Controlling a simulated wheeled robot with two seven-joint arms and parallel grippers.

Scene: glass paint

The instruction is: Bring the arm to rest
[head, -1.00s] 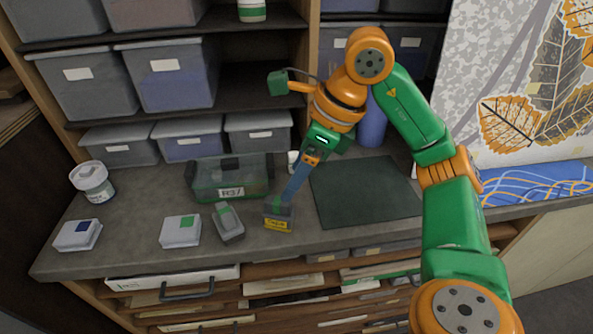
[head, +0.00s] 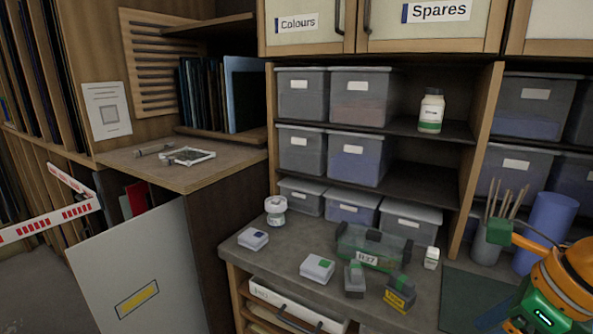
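My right arm (head: 565,285), green and orange, comes in at the lower right corner. Its gripper (head: 497,315) is only partly in view at the bottom edge, beside the dark green mat (head: 465,297). Its fingertips are not clear, so I cannot tell whether it is open or shut. A dark block with a yellow label (head: 400,293) sits on the counter, apart from the arm. My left gripper is not in view.
On the grey counter (head: 285,268) are a clear bin marked R37 (head: 367,260), a grey-and-green block (head: 355,280), small white boxes (head: 317,268) and a white jar (head: 276,208). A brush pot (head: 487,240) and blue cylinder (head: 546,232) stand near the arm. A red-white barrier (head: 45,222) is at left.

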